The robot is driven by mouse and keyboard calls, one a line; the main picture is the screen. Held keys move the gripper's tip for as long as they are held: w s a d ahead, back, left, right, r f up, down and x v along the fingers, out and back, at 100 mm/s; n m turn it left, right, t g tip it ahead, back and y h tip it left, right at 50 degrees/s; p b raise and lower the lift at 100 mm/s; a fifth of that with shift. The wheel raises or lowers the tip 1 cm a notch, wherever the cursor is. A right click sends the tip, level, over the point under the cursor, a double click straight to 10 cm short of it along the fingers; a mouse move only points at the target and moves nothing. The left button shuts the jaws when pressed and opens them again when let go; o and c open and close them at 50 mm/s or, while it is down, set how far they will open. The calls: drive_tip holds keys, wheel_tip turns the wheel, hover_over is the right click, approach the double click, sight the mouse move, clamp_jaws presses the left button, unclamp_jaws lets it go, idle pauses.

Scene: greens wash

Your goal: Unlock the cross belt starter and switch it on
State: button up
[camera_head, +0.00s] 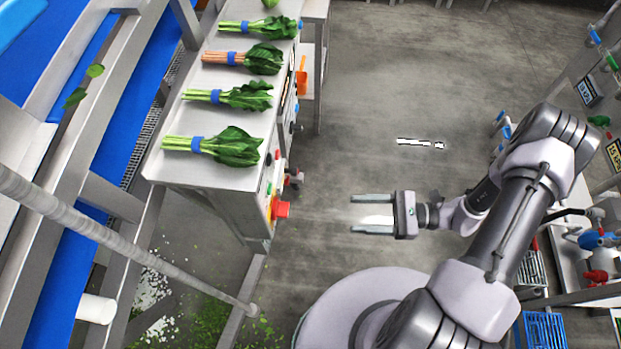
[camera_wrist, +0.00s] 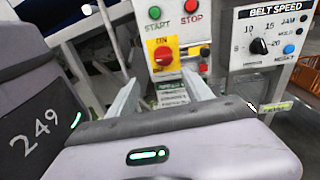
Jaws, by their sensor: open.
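In the wrist view, a control box shows a red rotary switch (camera_wrist: 163,55) on a yellow plate, with a green START button (camera_wrist: 155,12) and a red STOP button (camera_wrist: 190,5) above it. A small dark knob or key part (camera_wrist: 205,51) sits to the right of the switch; I cannot tell whether it is the lock. The red switch also juts from the box side in the head view (camera_head: 281,210). My gripper (camera_head: 354,213) is open and empty, to the right of the switch and apart from it, its fingers pointing toward the box.
Several bunches of greens (camera_head: 229,145) lie on the steel table (camera_head: 190,174) above the controls. A belt speed panel (camera_wrist: 270,45) with a dial is right of the switch. Grey floor (camera_head: 335,130) is open beyond my gripper. A rack with fittings (camera_head: 598,240) stands at right.

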drive_tip(key=f+m+t, duration=0.1)
drive_tip(key=b, duration=0.3)
approach(288, 210)
drive_tip(key=shift+y, duration=0.3)
drive_tip(key=a, duration=0.6)
drive_tip(key=w+a, duration=0.1)
drive_tip(key=a, duration=0.2)
drive_tip(key=shift+a+f, duration=0.1)
drive_tip(key=shift+f, duration=0.2)
clamp_jaws()
